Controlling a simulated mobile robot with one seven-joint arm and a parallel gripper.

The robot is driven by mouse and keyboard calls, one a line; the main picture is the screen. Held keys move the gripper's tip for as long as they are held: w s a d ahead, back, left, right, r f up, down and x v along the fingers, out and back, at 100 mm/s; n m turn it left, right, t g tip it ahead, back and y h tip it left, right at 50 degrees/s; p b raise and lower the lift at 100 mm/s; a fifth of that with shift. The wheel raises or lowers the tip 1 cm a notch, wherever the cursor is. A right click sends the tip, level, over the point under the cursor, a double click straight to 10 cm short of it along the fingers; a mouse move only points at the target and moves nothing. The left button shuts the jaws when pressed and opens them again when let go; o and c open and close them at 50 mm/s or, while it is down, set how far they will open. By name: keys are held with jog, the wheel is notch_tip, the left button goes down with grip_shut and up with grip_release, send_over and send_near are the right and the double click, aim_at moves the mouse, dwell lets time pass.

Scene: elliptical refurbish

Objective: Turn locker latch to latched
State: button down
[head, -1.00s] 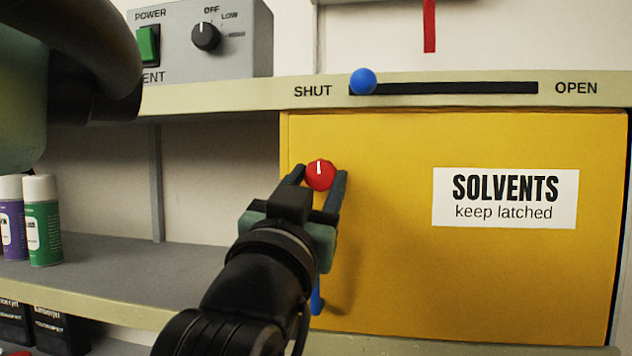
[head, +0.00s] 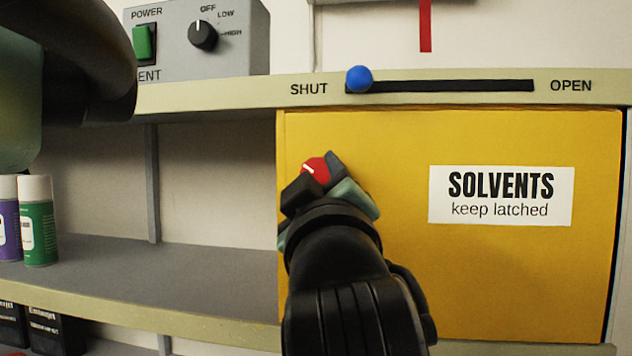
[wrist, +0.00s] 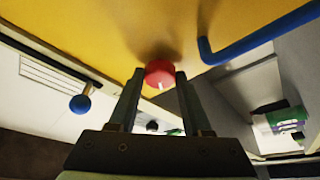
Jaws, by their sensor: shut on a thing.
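The locker is a yellow door (head: 400,280) with a white label reading "SOLVENTS keep latched" (head: 501,196). Its latch is a red round knob (head: 316,168) near the door's upper left corner, with a white pointer mark tilted toward the upper left in the head view. The knob also shows in the wrist view (wrist: 159,73), between the fingers. My gripper (head: 324,177) is shut on the knob, one finger on each side, and partly covers it. A blue door handle (wrist: 240,50) shows in the wrist view; my arm hides it in the head view.
Above the door, a slider with a blue ball (head: 359,79) stands at the SHUT end. A grey box with a green power switch and black dial (head: 203,35) sits on the ledge above left. Spray cans (head: 37,220) stand on the open shelf at left.

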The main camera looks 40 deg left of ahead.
jog(key=n+g, duration=0.1)
jog(key=n, duration=0.3)
jog(key=shift+w+d+r+g, duration=0.1)
jog(key=shift+r+g, duration=0.05)
jog(key=shift+g, duration=0.25)
jog(key=shift+r+n+g, duration=0.1)
jog(key=shift+n+g, duration=0.7)
jog(key=shift+n, duration=1.4)
jog(key=shift+c, duration=1.7)
grip_release()
